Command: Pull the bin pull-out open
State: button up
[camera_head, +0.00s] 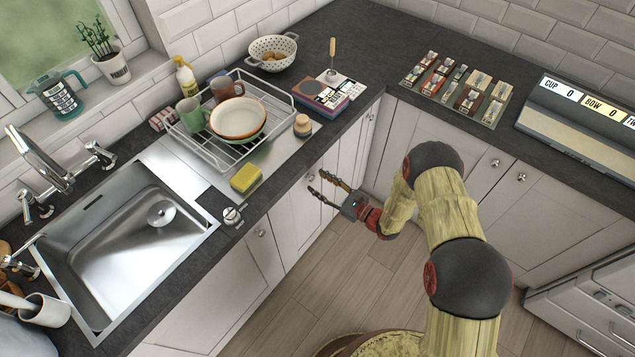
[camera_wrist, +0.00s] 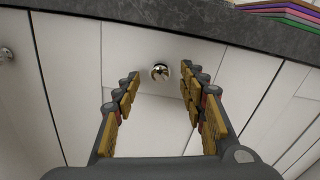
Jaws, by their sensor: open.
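A white cabinet front (camera_wrist: 135,45) with a round shiny knob (camera_wrist: 160,72) faces my gripper; no label marks it as the bin pull-out. The front looks shut, flush with its neighbours. My gripper (camera_head: 317,182) is open in front of the cabinet row below the worktop. In the wrist view, its padded fingers (camera_wrist: 160,92) stand left and right of the knob, with nothing between them but the view of the knob and front. I cannot tell how far the fingertips are from the front.
The dark worktop edge (camera_wrist: 190,28) overhangs the fronts. Another knob (camera_head: 260,232) is on a cabinet to the left. Wooden floor (camera_head: 335,275) below is clear. A sink (camera_head: 130,250), dish rack (camera_head: 225,135) and yellow sponge (camera_head: 246,179) are on the worktop.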

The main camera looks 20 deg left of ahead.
jog(key=shift+x, duration=0.75)
jog(key=c, duration=0.3)
jog(key=c, duration=0.8)
